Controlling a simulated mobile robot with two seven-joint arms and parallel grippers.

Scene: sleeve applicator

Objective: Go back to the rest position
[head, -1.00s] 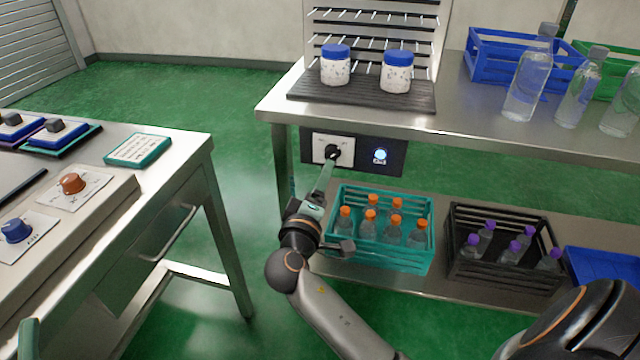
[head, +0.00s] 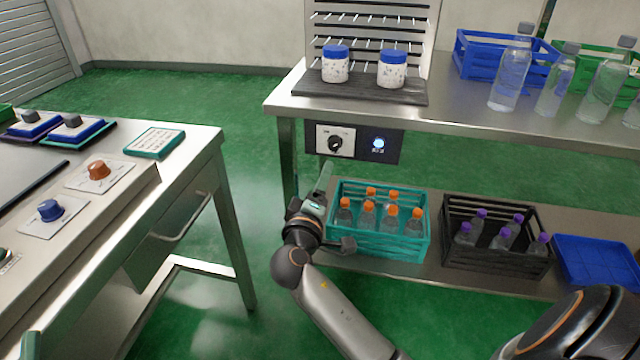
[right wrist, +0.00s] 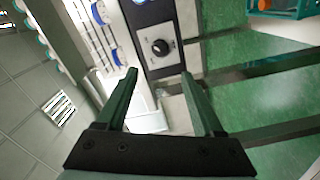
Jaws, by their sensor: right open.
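My right gripper (head: 325,172) is open and empty, below the black rotary knob (head: 336,143) on the white plate under the bench top. In the right wrist view my two green fingers (right wrist: 159,85) stand apart with nothing between them. The knob (right wrist: 160,47) lies beyond them there, clear of the fingertips. A lit blue-white button (head: 379,143) is right of the knob on the dark panel. My left gripper cannot be made out in these views.
A teal crate of orange-capped bottles (head: 420,242) stands close right of my right gripper on the lower shelf. A black crate (head: 497,266) and a blue tray (head: 597,262) follow. A side table (head: 205,160) stands left; green floor lies between.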

